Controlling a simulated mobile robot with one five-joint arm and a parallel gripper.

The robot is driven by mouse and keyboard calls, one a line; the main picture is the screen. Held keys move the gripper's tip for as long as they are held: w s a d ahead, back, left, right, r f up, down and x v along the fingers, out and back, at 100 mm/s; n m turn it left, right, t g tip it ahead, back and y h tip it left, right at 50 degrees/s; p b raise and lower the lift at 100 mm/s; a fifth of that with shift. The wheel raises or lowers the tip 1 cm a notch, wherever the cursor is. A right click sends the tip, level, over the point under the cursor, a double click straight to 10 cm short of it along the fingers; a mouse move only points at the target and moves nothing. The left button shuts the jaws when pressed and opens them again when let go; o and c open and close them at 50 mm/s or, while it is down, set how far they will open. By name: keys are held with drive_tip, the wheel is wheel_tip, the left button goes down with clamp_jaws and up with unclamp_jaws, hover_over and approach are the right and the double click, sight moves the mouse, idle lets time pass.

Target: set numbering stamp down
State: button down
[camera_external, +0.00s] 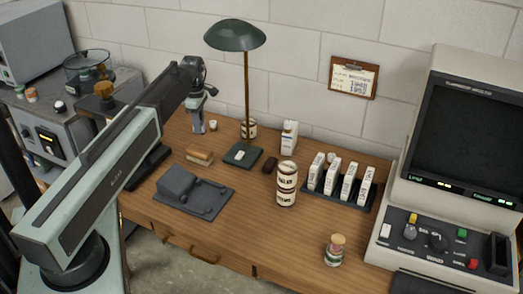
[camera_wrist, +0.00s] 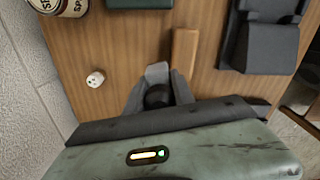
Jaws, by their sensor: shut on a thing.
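My gripper (camera_wrist: 157,90) is shut on the numbering stamp (camera_wrist: 157,96), whose dark rounded top shows between the grey fingers in the wrist view. The fingers and my wrist cover most of the stamp. In the external view, my gripper (camera_external: 198,118) points down over the far left part of the wooden desk (camera_external: 245,215), left of the green lamp. The stamp cannot be told apart from the fingers there. I cannot tell whether its foot touches the desk.
A wooden-topped block (camera_external: 200,156) and a dark grey device (camera_external: 193,192) lie nearer the desk's front. A small white piece (camera_wrist: 95,79) stands beside my gripper. The lamp (camera_external: 245,90), tins (camera_external: 286,185) and boxes (camera_external: 340,180) stand farther right. Bare wood surrounds the fingers.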

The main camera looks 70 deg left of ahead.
drive_tip(key=w+d+f+m, duration=0.1)
drive_tip(key=w+d, duration=0.2)
drive_tip(key=d, duration=0.5)
drive_tip(key=w+d, duration=0.4)
drive_tip(key=d, duration=0.4)
drive_tip(key=m+b, duration=0.1)
drive_tip(key=m, duration=0.1)
hover_over(251, 186)
wheel_tip(251, 186, down, 9)
drive_tip(key=b, duration=0.8)
drive_tip(key=shift+d+b, duration=0.1)
drive_tip(key=shift+b, duration=0.3)
drive_tip(key=shift+r, duration=0.25)
drive_tip(key=shift+f, duration=0.15)
drive_tip(key=c, duration=1.1)
unclamp_jaws()
